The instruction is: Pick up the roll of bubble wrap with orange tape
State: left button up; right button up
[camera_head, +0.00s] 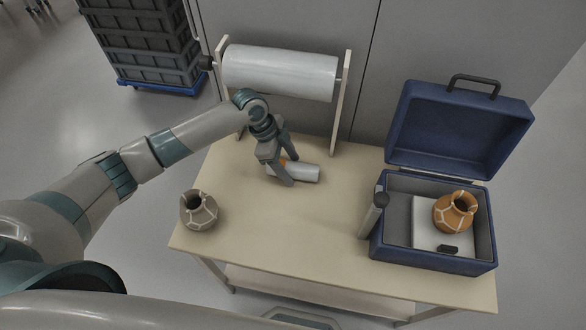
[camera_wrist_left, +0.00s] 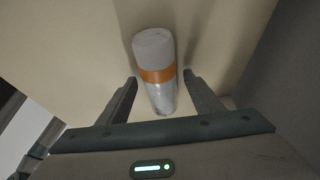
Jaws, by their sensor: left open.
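The roll of bubble wrap (camera_head: 305,173) is a small whitish cylinder with an orange tape band, lying on the table below the large roll on its stand. In the left wrist view the roll (camera_wrist_left: 154,45) lies between the fingers, its orange band (camera_wrist_left: 157,75) near the fingertips. My left gripper (camera_head: 277,178) is open over the roll's left part, one finger on each side; it also shows in the left wrist view (camera_wrist_left: 160,76). The gripper hides part of the roll in the head view. I cannot tell whether the fingers touch it. My right gripper is not in view.
A large white roll (camera_head: 280,72) hangs on a stand at the table's back. A mended grey-brown pot (camera_head: 199,211) stands at left. An open blue case (camera_head: 432,258) at right holds an orange pot (camera_head: 455,212). The table's (camera_head: 290,235) front middle is clear.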

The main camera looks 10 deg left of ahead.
aim_at(285, 164)
pick_arm(q)
jog(key=shift+c, duration=0.3)
jog(key=c, duration=1.1)
jog(key=shift+r, duration=0.15)
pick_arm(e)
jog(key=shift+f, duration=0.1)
